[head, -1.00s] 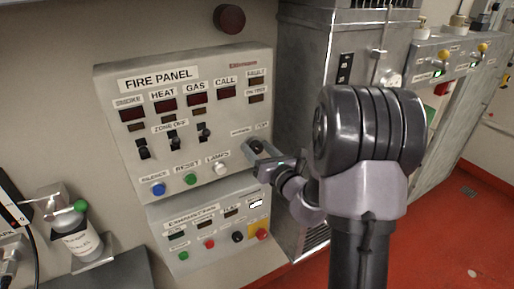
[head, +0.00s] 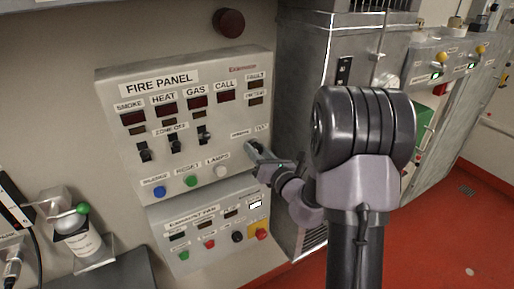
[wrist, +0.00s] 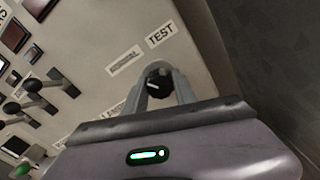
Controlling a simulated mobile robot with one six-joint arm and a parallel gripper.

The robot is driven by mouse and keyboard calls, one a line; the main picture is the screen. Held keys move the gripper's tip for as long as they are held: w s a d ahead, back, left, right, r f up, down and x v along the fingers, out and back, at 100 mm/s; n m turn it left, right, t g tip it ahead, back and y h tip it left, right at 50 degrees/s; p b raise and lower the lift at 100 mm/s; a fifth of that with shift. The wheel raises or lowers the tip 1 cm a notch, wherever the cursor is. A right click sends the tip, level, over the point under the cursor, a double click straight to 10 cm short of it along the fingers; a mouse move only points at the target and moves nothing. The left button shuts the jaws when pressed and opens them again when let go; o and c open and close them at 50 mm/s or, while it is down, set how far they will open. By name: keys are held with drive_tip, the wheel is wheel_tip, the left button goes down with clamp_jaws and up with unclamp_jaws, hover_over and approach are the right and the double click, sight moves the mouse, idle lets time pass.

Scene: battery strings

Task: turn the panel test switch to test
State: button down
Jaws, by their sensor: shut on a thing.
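The fire panel (head: 190,75) is a beige box on the wall with labelled lamps, toggles and push buttons. Its test switch (wrist: 157,83) is a small black rotary knob in the wrist view, below the TEST label (wrist: 161,34) and a second, hard-to-read label (wrist: 125,60). My gripper (wrist: 162,90) has its two grey fingers closed on either side of this knob. In the head view my gripper (head: 257,155) reaches the panel's right part, below the TEST label, and hides the knob. The knob's exact pointing direction is hard to tell.
Zone-off toggles (head: 174,143) stick out on the panel's left. Blue, green and white buttons (head: 190,181) run along its lower edge. An exhaust fan panel (head: 210,232) sits below. A grey metal cabinet (head: 305,90) stands close on the right.

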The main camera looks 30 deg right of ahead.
drive_tip(key=m+p, duration=0.3)
drive_tip(key=shift+r+m, duration=0.25)
drive_tip(key=shift+m, duration=0.15)
drive_tip(key=m+p, duration=0.4)
drive_tip(key=shift+m+p, duration=0.3)
drive_tip(key=m+p, duration=0.4)
drive_tip(key=shift+f+m+p, duration=0.1)
drive_tip(key=shift+m+p, duration=1.2)
drive_tip(key=shift+m, duration=0.4)
drive_tip(key=shift+f+m, duration=0.1)
drive_tip(key=shift+m, duration=0.2)
drive_tip(key=c, duration=1)
unclamp_jaws()
